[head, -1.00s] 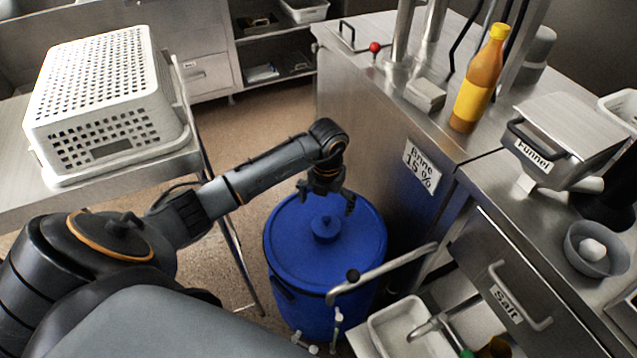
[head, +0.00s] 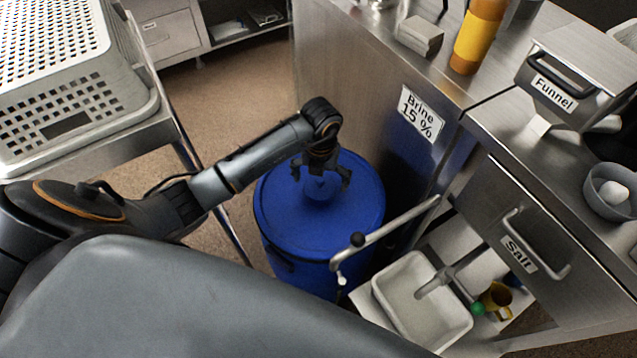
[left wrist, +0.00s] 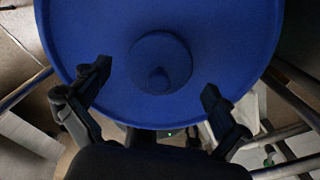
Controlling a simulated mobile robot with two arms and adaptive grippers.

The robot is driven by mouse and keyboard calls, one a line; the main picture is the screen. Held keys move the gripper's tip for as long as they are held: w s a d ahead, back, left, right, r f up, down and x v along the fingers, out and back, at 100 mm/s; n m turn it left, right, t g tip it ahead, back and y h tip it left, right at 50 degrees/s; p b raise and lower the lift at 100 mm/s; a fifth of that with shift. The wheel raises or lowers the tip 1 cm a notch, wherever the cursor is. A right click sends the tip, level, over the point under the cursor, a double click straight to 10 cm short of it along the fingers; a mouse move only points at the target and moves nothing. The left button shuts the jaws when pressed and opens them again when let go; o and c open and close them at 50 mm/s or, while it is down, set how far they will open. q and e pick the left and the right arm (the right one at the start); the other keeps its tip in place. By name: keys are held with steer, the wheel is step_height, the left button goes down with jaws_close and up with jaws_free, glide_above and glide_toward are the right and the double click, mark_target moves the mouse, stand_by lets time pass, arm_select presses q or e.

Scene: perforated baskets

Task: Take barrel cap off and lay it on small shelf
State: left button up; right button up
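The blue barrel (head: 300,269) stands on the floor beside the steel counter. Its round blue cap (head: 285,212) is on top, with a raised knob (head: 321,189) in the middle. My left gripper (head: 321,181) is open just above the knob, its fingers spread. In the left wrist view the cap (left wrist: 240,45) fills the upper middle and the knob (left wrist: 160,62) lies beyond the open fingertips of the left gripper (left wrist: 157,80). Contact with the knob is not visible. My right gripper is not in view.
A bent metal pipe (head: 400,221) with a black ball reaches close to the barrel's right side. A white sink (head: 420,300) is at the lower right. A white perforated basket (head: 50,120) sits on a steel table at the left. A counter drawer is labelled Salt (head: 518,253).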

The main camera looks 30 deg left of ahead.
arm_select(q)
steer(key=c, duration=0.7)
steer(key=shift+s, duration=0.1)
steer(key=c, duration=1.1)
steer(key=shift+f, duration=0.15)
jaws_close()
steer(key=shift+s, duration=0.1)
